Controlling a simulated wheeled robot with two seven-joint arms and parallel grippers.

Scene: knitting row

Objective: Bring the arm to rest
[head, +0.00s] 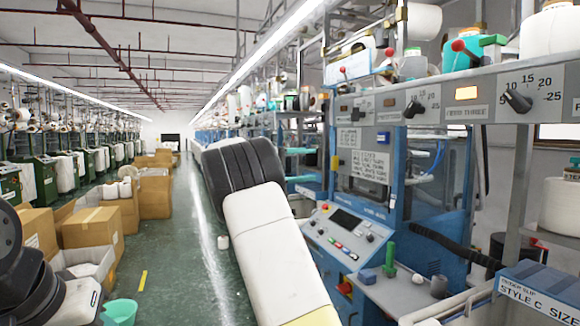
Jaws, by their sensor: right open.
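My right arm is raised in the middle of the head view, a white link with a yellow band low down. Separate fingers are hard to make out there, and nothing is seen held. A black and white part of my left arm shows at the lower left edge. My left gripper is outside the view.
The blue knitting machine (338,243) with its sloped control panel stands close on the right. A blue-and-white box marked STYLE C (540,292) is at the lower right. Cardboard boxes (92,230) and a teal bucket (120,311) stand at left.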

